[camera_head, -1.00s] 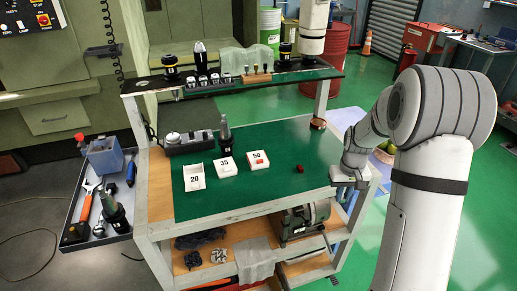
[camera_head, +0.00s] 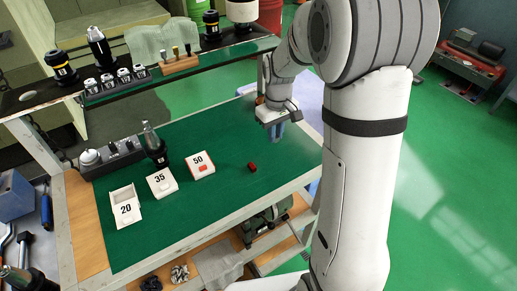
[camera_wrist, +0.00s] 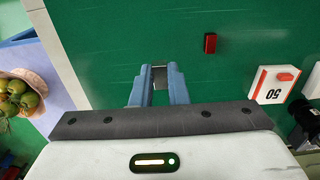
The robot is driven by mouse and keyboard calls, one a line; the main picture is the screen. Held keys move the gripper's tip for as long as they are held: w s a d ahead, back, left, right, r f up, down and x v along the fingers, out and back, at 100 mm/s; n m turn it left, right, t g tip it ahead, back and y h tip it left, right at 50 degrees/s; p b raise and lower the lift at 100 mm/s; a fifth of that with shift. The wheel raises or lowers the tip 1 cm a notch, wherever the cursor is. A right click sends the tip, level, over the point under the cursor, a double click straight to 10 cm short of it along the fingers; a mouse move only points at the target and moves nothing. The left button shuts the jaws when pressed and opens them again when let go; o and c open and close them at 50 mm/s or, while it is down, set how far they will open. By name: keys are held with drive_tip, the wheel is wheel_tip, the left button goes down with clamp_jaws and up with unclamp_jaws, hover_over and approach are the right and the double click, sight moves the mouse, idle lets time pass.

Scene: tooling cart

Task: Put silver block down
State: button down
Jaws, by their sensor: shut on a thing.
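My gripper (camera_head: 277,128) is over the right edge area of the green mat (camera_head: 215,225) on the cart, with its blue fingers pointing down. In the wrist view, the fingers (camera_wrist: 160,80) are shut on the small silver block (camera_wrist: 160,76), which shows between their tips. Green surface lies beyond it; I cannot tell whether the block touches the mat. In the head view the block is too small or hidden to make out.
A small red block (camera_head: 252,167) lies on the mat left of my gripper. White boxes marked 20 (camera_head: 125,207), 35 (camera_head: 161,182) and 50 (camera_head: 200,165) stand farther left, a red piece on the 50 box. The raised shelf (camera_head: 215,57) is behind. Mat around the red block is clear.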

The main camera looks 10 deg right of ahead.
sight(274, 159)
wheel_tip(274, 159, down, 8)
drive_tip(key=shift+f+p, duration=0.2)
drive_tip(key=shift+p, duration=0.2)
drive_tip(key=shift+f, duration=0.1)
drive_tip(key=c, duration=1.4)
unclamp_jaws()
drive_tip(key=shift+w, duration=0.1)
wheel_tip(274, 159, up, 11)
drive_tip(key=shift+b, duration=0.4)
drive_tip(key=shift+r, duration=0.7)
drive_tip(key=s+r+m+t, duration=0.1)
drive_tip(key=s+r+m, duration=0.1)
drive_tip(key=s, duration=0.9)
drive_tip(key=s+r+m+t, duration=0.2)
drive_tip(key=s+r, duration=0.2)
drive_tip(key=s, duration=0.7)
drive_tip(key=shift+r+m, duration=0.3)
